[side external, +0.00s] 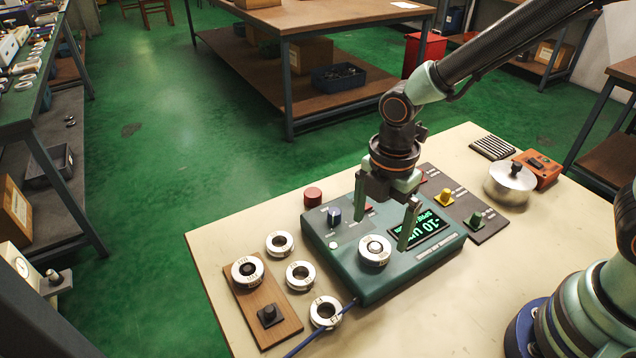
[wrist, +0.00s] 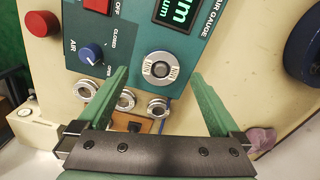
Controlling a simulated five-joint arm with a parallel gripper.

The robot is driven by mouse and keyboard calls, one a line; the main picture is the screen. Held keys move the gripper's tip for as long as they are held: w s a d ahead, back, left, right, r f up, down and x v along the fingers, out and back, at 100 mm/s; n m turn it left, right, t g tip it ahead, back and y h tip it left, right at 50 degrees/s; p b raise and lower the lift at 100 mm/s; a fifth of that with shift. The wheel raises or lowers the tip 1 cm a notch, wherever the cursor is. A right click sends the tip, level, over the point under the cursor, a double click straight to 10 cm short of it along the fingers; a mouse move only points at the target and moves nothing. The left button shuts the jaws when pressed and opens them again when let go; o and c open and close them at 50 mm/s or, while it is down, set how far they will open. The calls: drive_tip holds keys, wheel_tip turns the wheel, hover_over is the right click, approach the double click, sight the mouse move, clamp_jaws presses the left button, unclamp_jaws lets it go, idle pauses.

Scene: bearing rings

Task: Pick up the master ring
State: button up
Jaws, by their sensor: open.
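A silver ring (side external: 375,251) with lettering on its face sits around the plug on top of the green air gauge (side external: 352,285). Another lettered ring (side external: 247,271) sits on a wooden board (side external: 281,325) at the left, around a dark post. My gripper (side external: 383,231) is open and empty above the gauge, pointing down. In the wrist view the gauge's ring (wrist: 161,70) shows between my two fingertips (wrist: 158,76), with gaps on both sides.
Loose silver rings (side external: 280,243) lie between the board and gauge. A blue hose (side external: 322,327) leaves the gauge's front. A dark plate with coloured knobs (side external: 474,218) and a metal lidded pot (side external: 510,184) stand at the right. The front table area is clear.

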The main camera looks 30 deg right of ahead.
sight(375, 245)
drive_tip(key=f, duration=0.4)
drive_tip(key=shift+s+a+f, duration=0.1)
drive_tip(key=shift+s+a, duration=0.05)
drive_tip(key=shift+a, duration=0.1)
clamp_jaws()
